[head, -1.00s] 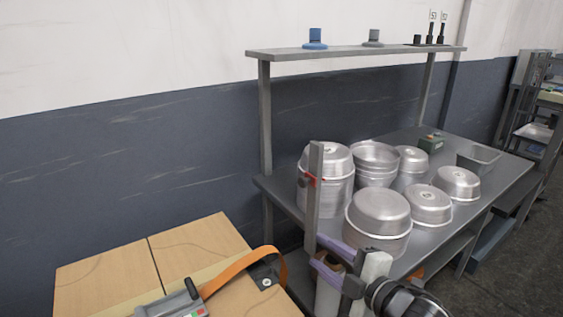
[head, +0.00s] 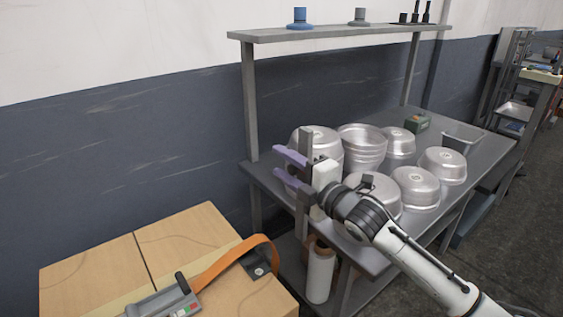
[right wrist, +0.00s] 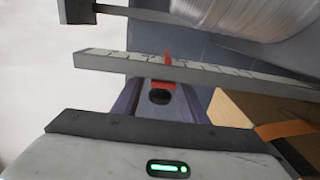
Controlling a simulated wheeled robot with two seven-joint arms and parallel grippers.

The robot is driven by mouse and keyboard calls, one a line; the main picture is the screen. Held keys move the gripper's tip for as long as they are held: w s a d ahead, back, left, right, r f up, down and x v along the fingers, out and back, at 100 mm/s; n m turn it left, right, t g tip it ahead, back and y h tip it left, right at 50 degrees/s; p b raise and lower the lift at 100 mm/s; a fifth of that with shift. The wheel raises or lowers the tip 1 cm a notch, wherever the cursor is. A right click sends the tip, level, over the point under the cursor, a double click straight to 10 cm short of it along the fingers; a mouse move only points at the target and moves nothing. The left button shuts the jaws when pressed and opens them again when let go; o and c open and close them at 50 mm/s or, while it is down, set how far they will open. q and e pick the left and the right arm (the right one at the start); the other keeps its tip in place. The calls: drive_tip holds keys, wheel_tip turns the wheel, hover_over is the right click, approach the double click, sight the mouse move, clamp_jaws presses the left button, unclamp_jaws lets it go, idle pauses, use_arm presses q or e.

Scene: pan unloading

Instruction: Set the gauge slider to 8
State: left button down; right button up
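The gauge is an upright grey post (head: 305,141) at the near left corner of the metal table. In the right wrist view its scale bar (right wrist: 220,73) runs across the picture with dark tick marks; the numbers cannot be read. The red slider (right wrist: 163,85) sits on the bar. In the head view the slider is hidden behind my right gripper. My right gripper (head: 281,164) is open, its two purple fingers at the post, one above the other. In the right wrist view the fingers (right wrist: 160,102) lie on either side of the slider; contact cannot be told. My left gripper is not in view.
Several metal pans (head: 362,145) stand upside down or stacked close behind the gauge on the table (head: 462,180). A shelf (head: 330,31) runs above. A white roll (head: 319,272) is below the table.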

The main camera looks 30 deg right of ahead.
drive_tip(key=shift+w, duration=0.5)
clamp_jaws()
wheel_tip(320, 180, up, 2)
drive_tip(key=shift+p, duration=1.15)
unclamp_jaws()
drive_tip(key=s, duration=1)
drive_tip(key=shift+s+d+b, duration=0.15)
drive_tip(key=shift+d+b, duration=0.2)
drive_tip(key=shift+b, duration=0.1)
